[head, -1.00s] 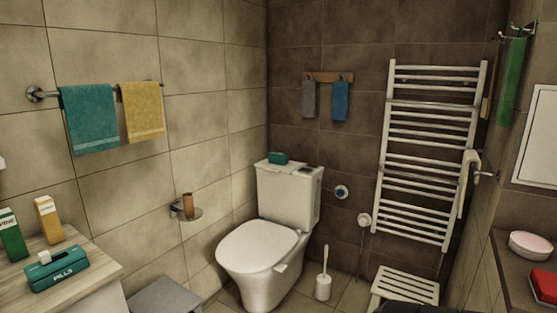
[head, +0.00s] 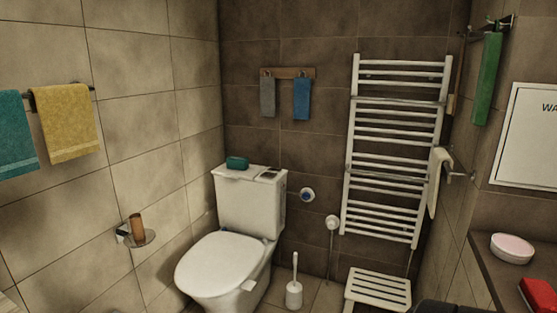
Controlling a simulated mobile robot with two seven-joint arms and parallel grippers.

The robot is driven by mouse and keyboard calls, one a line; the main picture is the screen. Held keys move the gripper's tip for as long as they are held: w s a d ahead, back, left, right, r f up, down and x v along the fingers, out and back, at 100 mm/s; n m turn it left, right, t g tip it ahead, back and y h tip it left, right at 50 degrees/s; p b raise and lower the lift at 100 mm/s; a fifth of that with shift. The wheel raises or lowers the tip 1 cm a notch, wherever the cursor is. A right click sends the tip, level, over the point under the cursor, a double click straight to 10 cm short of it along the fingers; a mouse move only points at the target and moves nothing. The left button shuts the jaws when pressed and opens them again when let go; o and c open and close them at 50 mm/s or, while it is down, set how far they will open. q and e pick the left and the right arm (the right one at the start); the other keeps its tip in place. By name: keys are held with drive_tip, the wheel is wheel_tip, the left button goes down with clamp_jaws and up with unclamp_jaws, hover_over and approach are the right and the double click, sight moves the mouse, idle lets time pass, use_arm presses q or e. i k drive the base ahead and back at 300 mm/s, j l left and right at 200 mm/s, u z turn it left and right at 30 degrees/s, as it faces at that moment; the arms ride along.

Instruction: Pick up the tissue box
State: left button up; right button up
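No object clearly recognisable as a tissue box shows in the head view. A small teal box-like object (head: 237,162) lies on the lid of the toilet's cistern (head: 248,205); it is too small to tell whether it is the tissue box. Neither of my grippers is in view.
The toilet (head: 222,264) stands in the corner, with a toilet brush (head: 294,293) and white slatted stool (head: 377,289) to its right. A towel radiator (head: 396,150) is on the dark wall. A shelf (head: 487,270) at right holds a pink round dish (head: 512,248) and red object (head: 538,294).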

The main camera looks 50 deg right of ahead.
sight(241, 164)
drive_tip(key=i+l+z, duration=0.2)
drive_tip(key=z, duration=0.2)
drive_tip(key=i+l+z, duration=0.2)
drive_tip(key=z, duration=0.25)
drive_tip(key=i+z, duration=0.55)
drive_tip(key=z, duration=0.3)
